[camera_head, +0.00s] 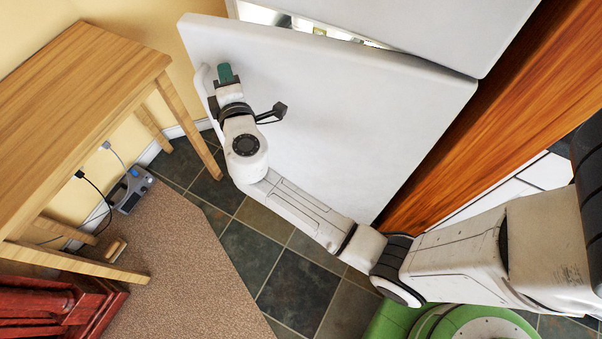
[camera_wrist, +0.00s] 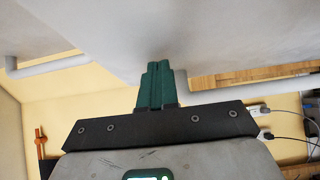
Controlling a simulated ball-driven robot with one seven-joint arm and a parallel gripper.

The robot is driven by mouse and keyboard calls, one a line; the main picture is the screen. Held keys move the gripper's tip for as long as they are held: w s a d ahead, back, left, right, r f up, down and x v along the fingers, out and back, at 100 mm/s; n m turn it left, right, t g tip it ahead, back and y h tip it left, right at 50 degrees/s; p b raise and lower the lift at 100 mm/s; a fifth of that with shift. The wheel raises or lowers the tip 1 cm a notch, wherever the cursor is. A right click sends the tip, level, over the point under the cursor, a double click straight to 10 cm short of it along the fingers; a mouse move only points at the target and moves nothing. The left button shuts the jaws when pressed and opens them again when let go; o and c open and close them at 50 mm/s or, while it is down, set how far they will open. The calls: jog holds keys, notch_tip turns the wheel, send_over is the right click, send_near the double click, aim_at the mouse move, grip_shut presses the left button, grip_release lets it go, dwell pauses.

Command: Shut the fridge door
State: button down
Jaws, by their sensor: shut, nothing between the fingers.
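The white fridge door (camera_head: 340,110) stands open, with a bright gap into the fridge (camera_head: 290,22) along its upper edge. Its pale bar handle (camera_head: 204,88) runs along the left edge of the door. My gripper (camera_head: 225,72) is at the door's outer face, just right of the handle, with green fingers shut and empty. In the wrist view the shut fingers (camera_wrist: 154,82) point at the white door surface (camera_wrist: 130,35), beside a pale handle bar (camera_wrist: 250,88). I cannot tell whether the fingertips touch the door.
A second white panel (camera_head: 420,25) is at the upper right, beside a wooden cabinet side (camera_head: 490,130). A wooden table (camera_head: 75,110) stands at the left, with a power strip (camera_head: 131,190) below. A red wooden piece (camera_head: 50,310) is at lower left. Dark tiled floor (camera_head: 295,290) is clear.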

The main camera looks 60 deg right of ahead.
aim_at(244, 66)
jog(key=shift+w+d+b, duration=0.15)
jog(key=shift+w+d, duration=0.15)
jog(key=shift+d, duration=0.4)
jog(key=shift+w+d+b, duration=0.2)
jog(key=shift+w+d, duration=0.1)
jog(key=shift+d, duration=0.45)
jog(key=shift+w+d+b, duration=0.15)
jog(key=shift+w+d, duration=0.15)
jog(key=shift+d, duration=0.4)
jog(key=d, duration=0.1)
jog(key=w+d, duration=0.1)
jog(key=d, duration=0.1)
jog(key=shift+d, duration=0.15)
jog(key=shift+v, duration=3.05)
